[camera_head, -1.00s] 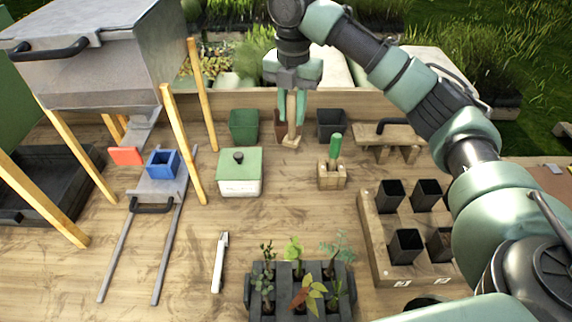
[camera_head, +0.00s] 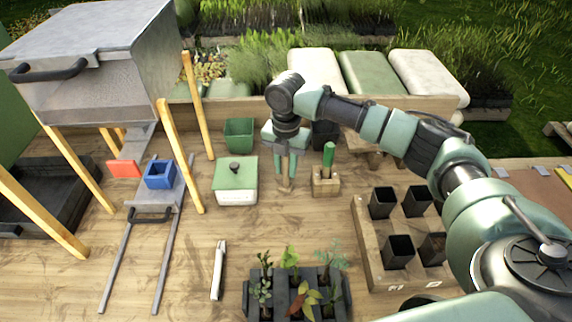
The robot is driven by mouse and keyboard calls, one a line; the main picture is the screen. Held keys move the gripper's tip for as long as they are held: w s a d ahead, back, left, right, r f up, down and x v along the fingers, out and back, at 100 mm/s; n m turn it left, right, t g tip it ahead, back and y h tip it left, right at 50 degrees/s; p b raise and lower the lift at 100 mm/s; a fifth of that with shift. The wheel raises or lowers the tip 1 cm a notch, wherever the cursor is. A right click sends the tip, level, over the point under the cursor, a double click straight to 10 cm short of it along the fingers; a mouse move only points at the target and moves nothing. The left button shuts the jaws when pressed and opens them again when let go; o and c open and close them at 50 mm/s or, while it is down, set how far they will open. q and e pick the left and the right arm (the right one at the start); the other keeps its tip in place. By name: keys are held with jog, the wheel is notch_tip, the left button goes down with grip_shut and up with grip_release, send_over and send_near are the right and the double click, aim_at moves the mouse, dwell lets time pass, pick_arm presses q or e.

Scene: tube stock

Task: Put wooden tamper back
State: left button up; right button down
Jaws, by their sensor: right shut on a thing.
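My right gripper (camera_head: 286,170) is shut on the wooden tamper (camera_head: 285,187), a light wooden tool with a wider foot at its lower end. It holds the tamper upright, foot down, just left of a small wooden holder block (camera_head: 326,184). I cannot tell whether the foot touches the table. A green-handled tool (camera_head: 328,155) stands in the holder block. My left gripper is not in view.
A white box with a green lid (camera_head: 235,181) stands close on the left. A green pot (camera_head: 239,133) and a dark pot (camera_head: 326,133) are behind. A wooden rack with black pots (camera_head: 365,250) is right; a seedling tray (camera_head: 337,300) is in front.

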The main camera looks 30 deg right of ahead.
jog(key=c, duration=1.2)
grip_release()
notch_tip(320, 180, up, 12)
jog(key=b, duration=0.2)
jog(key=shift+r+b, duration=0.1)
jog(key=shift+b, duration=0.25)
